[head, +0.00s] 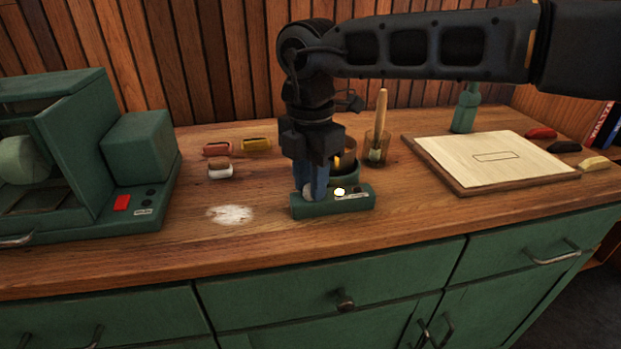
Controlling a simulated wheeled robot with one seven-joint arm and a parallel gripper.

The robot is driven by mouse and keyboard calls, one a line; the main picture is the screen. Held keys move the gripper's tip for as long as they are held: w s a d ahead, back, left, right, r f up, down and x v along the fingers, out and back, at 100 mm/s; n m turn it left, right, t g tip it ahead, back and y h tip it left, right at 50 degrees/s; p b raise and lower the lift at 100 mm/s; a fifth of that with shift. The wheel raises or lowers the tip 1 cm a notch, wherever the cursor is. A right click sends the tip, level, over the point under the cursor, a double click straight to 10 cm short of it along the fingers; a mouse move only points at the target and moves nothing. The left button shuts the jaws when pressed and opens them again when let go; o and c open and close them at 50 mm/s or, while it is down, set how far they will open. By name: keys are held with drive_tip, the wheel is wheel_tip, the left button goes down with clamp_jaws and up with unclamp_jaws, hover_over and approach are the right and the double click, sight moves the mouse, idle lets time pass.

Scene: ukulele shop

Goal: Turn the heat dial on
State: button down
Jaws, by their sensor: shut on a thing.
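A low green box (335,205) sits on the wooden worktop, below and in front of a dark pot on a green base (345,172). My gripper (315,192) points straight down at the left end of the box, its blue fingers closed around a small pale knob, which I take to be the heat dial (307,192). The fingers hide most of the dial, so its angle cannot be read. A small round pale-yellow light (340,191) glows on the box to the right of the fingers.
A green machine (150,150) with a red switch stands at left. Small coloured blocks (256,145) and white powder (231,214) lie between. A brush jar (377,148), a green bottle (466,108) and a wooden board (490,160) are at right. The front strip of worktop is clear.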

drive_tip(key=c, duration=0.9)
unclamp_jaws()
drive_tip(key=shift+o, duration=0.2)
wheel_tip(320, 180, up, 8)
drive_tip(key=shift+f, duration=0.1)
